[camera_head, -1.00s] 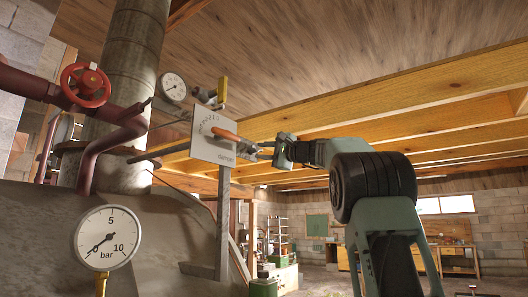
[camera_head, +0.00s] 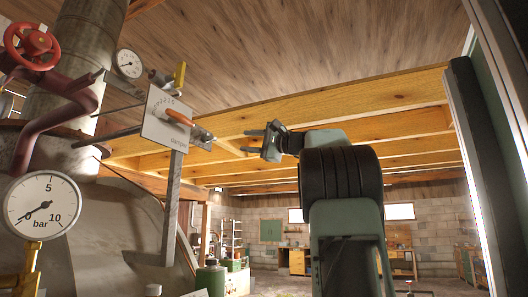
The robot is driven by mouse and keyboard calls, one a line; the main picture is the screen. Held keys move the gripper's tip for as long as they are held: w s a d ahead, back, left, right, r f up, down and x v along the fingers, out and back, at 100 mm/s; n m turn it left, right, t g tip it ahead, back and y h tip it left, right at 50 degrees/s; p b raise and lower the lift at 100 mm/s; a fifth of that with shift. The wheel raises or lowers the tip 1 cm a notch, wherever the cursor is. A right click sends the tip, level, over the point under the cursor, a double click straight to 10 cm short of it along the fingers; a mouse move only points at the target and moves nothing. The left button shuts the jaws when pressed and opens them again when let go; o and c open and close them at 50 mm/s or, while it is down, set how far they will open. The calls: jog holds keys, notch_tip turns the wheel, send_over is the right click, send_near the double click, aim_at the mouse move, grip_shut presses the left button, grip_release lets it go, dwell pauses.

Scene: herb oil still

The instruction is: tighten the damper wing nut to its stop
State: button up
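The white damper plate (camera_head: 158,129) stands on a grey post (camera_head: 172,205) left of centre, with a printed scale and lettering too small to read fully. An orange handle (camera_head: 179,118) crosses its face and slopes down to the right. A small grey metal piece (camera_head: 203,137) sits at the handle's right end; it may be the wing nut, but its shape is unclear. My gripper (camera_head: 246,141) is right of it, pointing left, with its two fingers apart and nothing between them. A visible gap separates the fingertips from the metal piece.
A pale upright frame (camera_head: 461,180) stands close on the right. Space around my gripper looks clear.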

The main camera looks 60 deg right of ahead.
jog(key=b+v, duration=0.1)
jog(key=v, duration=0.4)
dwell(0.7)
